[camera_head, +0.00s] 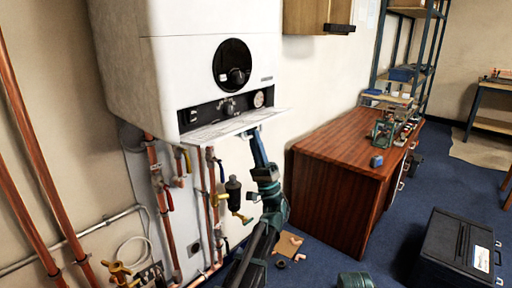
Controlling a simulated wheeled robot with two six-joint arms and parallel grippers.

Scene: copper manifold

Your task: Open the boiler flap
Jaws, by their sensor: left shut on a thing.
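The white boiler (212,60) hangs on the wall at the upper left. Its flap (215,130) is hinged down below the control panel (228,108) and sticks out roughly level, so the knob and gauge behind it show. My left gripper (251,133) is at the flap's right part, from below, and is shut on its edge. The fingertips are small and partly hidden by the flap. My right gripper is not in view.
Copper pipes and valves (165,190) run down the wall under the boiler, close to my left arm. A wooden desk (340,170) with tools stands to the right. A black case (455,250) lies on the blue floor. Copper-coloured fittings (288,244) lie near my arm.

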